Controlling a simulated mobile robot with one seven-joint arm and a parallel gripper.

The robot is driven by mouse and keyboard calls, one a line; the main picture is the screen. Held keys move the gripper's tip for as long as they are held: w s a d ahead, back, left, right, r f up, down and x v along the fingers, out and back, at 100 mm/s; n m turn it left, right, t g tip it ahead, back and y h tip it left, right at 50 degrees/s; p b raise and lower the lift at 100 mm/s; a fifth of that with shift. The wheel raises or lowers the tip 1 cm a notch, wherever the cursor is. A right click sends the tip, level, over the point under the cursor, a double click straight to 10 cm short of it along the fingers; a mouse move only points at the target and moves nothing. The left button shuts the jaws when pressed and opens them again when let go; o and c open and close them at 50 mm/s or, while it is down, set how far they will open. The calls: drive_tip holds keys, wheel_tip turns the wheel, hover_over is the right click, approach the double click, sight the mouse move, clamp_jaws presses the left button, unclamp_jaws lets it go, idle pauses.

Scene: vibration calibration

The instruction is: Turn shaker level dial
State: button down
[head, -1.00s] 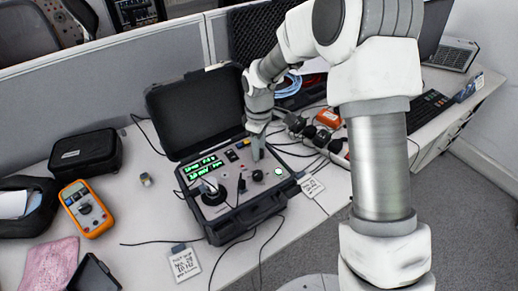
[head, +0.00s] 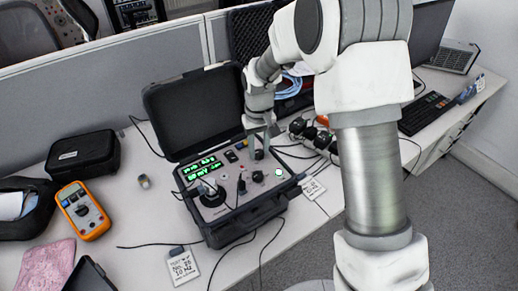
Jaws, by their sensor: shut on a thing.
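The shaker calibrator (head: 232,213) is an open black case with a light control panel. A green-lit display (head: 203,168) is at its upper left. A small black dial (head: 259,155) is at the panel's upper right. My gripper (head: 259,150) reaches down from above and is shut on this dial, with a finger on each side. A second black knob (head: 258,176) sits nearer the front, clear of the fingers. A large round shaker head (head: 210,193) is at the panel's lower left. I cannot read the labels.
The case's raised lid (head: 195,110) stands behind the panel. An orange multimeter (head: 83,211), a black pouch (head: 83,155) and a pink cloth (head: 47,265) lie to the left. A tag (head: 182,268) lies in front. Black adapters (head: 312,133) and cables crowd the right side.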

sight(259, 152)
drive_tip(key=shift+w+r+m, duration=0.1)
drive_tip(key=shift+m, duration=0.4)
drive_tip(key=c, duration=0.5)
unclamp_jaws()
wheel_tip(259, 152, up, 17)
drive_tip(key=shift+r+p, duration=0.2)
drive_tip(key=shift+p, duration=0.5)
